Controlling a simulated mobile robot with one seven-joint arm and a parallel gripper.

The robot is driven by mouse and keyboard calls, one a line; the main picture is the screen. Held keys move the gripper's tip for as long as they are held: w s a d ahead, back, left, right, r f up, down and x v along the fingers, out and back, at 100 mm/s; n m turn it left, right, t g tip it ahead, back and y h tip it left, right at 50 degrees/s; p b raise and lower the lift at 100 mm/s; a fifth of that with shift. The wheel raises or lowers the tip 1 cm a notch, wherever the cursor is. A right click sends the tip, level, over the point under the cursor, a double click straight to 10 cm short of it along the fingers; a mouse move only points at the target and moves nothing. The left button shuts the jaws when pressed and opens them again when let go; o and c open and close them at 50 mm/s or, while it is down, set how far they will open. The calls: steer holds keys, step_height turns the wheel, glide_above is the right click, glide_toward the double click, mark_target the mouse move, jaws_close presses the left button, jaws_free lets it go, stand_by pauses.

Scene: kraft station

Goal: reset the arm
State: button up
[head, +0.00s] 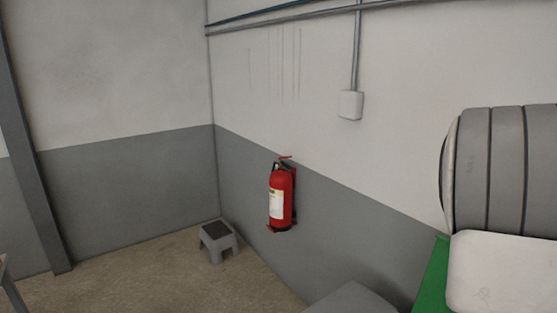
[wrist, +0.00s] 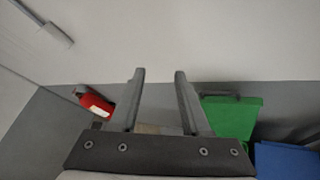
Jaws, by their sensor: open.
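My gripper (wrist: 159,74) shows in the wrist view with its two grey fingers apart. The gap between the fingers is empty, with the pale wall behind the tips. Neither finger is seen touching anything. The fingers themselves are not seen in the head view. A large grey banded form with a white part fills the right edge of the head view; it looks like part of my arm.
A red fire extinguisher (head: 281,196) hangs on the wall. A grey step stool (head: 218,240) stands on the floor near the corner. A green bin (wrist: 231,115) and a blue bin (wrist: 287,160) are at the wrist view's right. A white wall box (head: 350,105) is higher up.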

steer(key=s+a+f+m+g+y+b, duration=0.1)
steer(key=s+a+f+m, duration=0.3)
steer(key=s+a+m, duration=0.4)
steer(key=s+a+f+m+g+y, duration=0.3)
steer(key=s+a+f+m, duration=0.2)
steer(key=s+a, duration=0.8)
steer(key=s+a+f+m+g+y+b, duration=0.1)
steer(key=s+a+f+m, duration=0.4)
steer(key=s+a+m, duration=0.5)
steer(key=s+a+g+y, duration=0.1)
steer(key=a, duration=0.3)
steer(key=shift+s+a+f+m+g+y+b, duration=0.2)
steer(key=shift+a+m+g+y+b, duration=0.1)
steer(key=shift+m+y+b, duration=0.1)
